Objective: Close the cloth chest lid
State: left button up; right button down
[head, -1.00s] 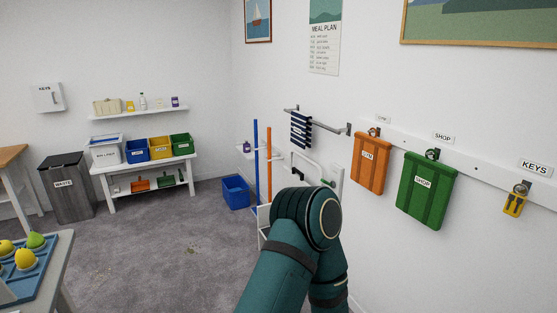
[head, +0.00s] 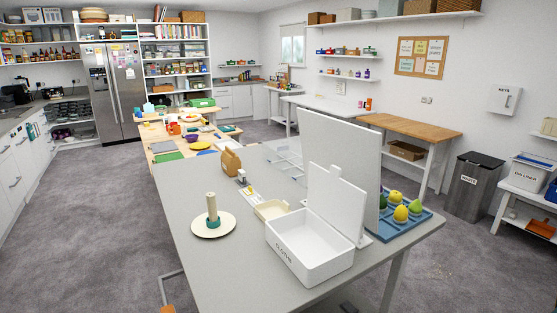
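The cloth chest (head: 290,262) is a white box with CLOTHS on its front. It sits near the front right of the long grey table. Its white lid (head: 335,203) stands open, nearly upright, along the box's back right side, with a small tab at its top edge. The part of the inside that I see looks empty and white. Neither of my grippers shows in the head view, so their distance from the chest is hidden.
On the grey table (head: 205,262), a tall white panel (head: 350,150) stands behind the lid. A plate with a paper-roll-like holder (head: 212,212) is left of the chest, a cream container (head: 271,209) behind it. A blue fruit tray (head: 398,230) is right. Carpet is clear at left.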

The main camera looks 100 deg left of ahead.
aim_at(342, 204)
jog(key=u, duration=3.2)
